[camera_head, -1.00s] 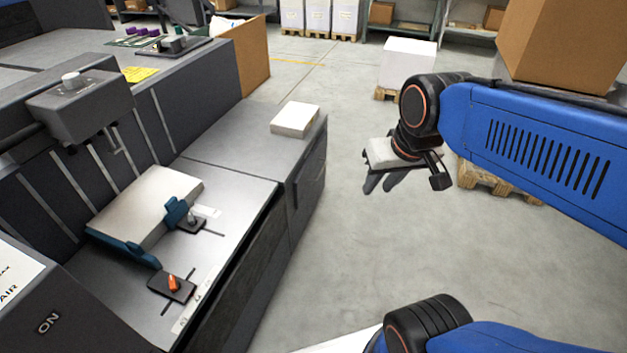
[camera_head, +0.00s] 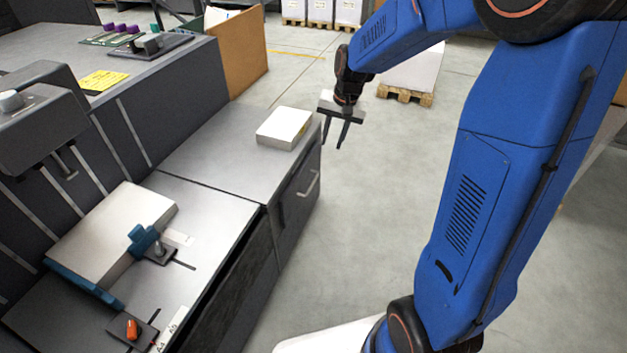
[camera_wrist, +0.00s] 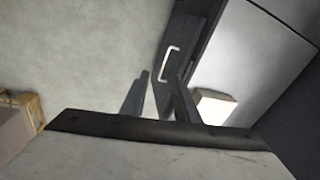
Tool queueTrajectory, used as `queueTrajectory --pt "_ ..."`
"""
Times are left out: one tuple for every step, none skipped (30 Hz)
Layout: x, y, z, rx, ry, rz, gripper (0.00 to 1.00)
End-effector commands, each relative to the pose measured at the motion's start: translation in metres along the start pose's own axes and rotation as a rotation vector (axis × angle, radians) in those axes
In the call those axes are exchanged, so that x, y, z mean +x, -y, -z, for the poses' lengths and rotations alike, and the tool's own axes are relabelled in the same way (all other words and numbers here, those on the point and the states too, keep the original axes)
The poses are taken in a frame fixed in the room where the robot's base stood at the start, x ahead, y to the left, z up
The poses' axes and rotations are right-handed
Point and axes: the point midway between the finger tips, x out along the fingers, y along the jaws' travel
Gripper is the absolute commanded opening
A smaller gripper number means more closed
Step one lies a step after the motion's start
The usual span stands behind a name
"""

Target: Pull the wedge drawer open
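The drawer (camera_head: 297,192) is a dark front in the side of the grey cabinet, with a pale bar handle (camera_head: 308,186). It looks closed. In the wrist view the handle (camera_wrist: 171,63) shows as a white bracket just beyond the fingertips. My gripper (camera_head: 333,146) hangs beside the cabinet's far right corner, fingers pointing down, apart from the handle and farther from the camera. In the wrist view my gripper (camera_wrist: 155,80) has two separated fingers with nothing between them.
A white block (camera_head: 284,128) lies on the cabinet top near the corner. A paper stack (camera_head: 112,236) sits on the machine's feed table at left. A pallet (camera_head: 405,95) with a white load stands behind my gripper. The floor (camera_head: 370,220) right of the cabinet is clear.

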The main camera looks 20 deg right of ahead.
Motion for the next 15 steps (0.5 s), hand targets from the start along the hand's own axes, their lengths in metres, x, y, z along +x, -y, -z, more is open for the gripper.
queueTrajectory --pt "0.017 0.004 0.01 0.021 0.014 -0.004 0.28" --pt "0.025 0.007 0.016 0.034 0.02 -0.004 0.28" --pt "0.035 0.01 0.023 0.053 0.028 -0.005 0.28" --pt "0.043 0.012 0.027 0.065 0.034 -0.006 0.28" --pt "0.051 0.013 0.031 0.076 0.039 -0.007 0.28" --pt "0.06 0.016 0.037 0.09 0.043 -0.007 0.28" --pt "0.067 0.017 0.041 0.101 0.047 -0.008 0.28" --pt "0.073 0.018 0.044 0.11 0.051 -0.009 0.28" --pt "0.081 0.02 0.048 0.121 0.056 -0.01 0.28" --pt "0.085 0.021 0.05 0.128 0.058 -0.01 0.28" --pt "0.09 0.022 0.052 0.135 0.061 -0.011 0.28" --pt "0.094 0.022 0.054 0.142 0.063 -0.011 0.28" --pt "0.097 0.023 0.056 0.147 0.065 -0.012 0.28" --pt "0.099 0.023 0.057 0.15 0.066 -0.012 0.28" --pt "0.102 0.024 0.058 0.154 0.068 -0.013 0.28"
